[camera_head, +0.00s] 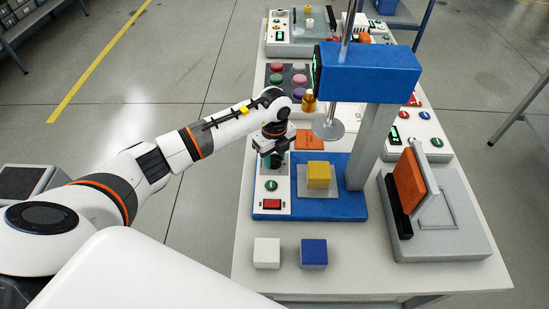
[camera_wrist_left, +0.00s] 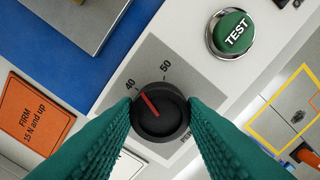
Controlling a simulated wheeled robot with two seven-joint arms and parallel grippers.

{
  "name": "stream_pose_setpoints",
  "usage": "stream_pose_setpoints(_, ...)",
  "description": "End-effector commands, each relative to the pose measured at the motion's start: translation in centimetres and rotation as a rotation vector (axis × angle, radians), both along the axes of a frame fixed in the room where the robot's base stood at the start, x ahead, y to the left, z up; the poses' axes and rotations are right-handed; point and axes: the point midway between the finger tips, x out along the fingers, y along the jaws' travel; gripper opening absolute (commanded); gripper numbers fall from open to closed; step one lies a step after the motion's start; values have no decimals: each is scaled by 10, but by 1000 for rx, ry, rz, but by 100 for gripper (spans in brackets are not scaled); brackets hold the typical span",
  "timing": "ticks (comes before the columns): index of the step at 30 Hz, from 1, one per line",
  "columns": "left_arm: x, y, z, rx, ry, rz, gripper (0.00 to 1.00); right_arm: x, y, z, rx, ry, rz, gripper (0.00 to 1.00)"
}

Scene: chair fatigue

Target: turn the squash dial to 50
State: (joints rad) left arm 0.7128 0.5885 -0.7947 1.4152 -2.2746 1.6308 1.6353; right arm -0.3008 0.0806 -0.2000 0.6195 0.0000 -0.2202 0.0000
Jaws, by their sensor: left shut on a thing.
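The squash dial (camera_wrist_left: 160,118) is a black round knob with a red pointer. The pointer aims close to the 40 mark, and the 50 mark is further right around the scale. My left gripper (camera_wrist_left: 160,106) is shut on the dial, with one green finger on each side of it. In the head view my left gripper (camera_head: 273,160) reaches down onto the press's grey control strip and hides the dial. The green TEST button (camera_wrist_left: 234,33) stands beside the dial. My right gripper is not in view.
The blue press (camera_head: 368,72) has a round plate (camera_head: 328,129) above a yellow block (camera_head: 318,175). A red switch (camera_head: 271,204), a white cube (camera_head: 266,252) and a blue cube (camera_head: 314,252) are nearer. A grey fixture with an orange panel (camera_head: 409,181) stands right.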

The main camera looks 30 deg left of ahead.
Motion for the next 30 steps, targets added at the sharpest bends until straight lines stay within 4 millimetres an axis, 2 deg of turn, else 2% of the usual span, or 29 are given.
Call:
stream_pose_setpoints(18, 1, 1, -1, 0, -5, -544, 15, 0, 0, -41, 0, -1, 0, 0)
stream_pose_setpoints(30, 1, 1, 1, 0, -5, -717, 15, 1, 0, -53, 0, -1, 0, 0)
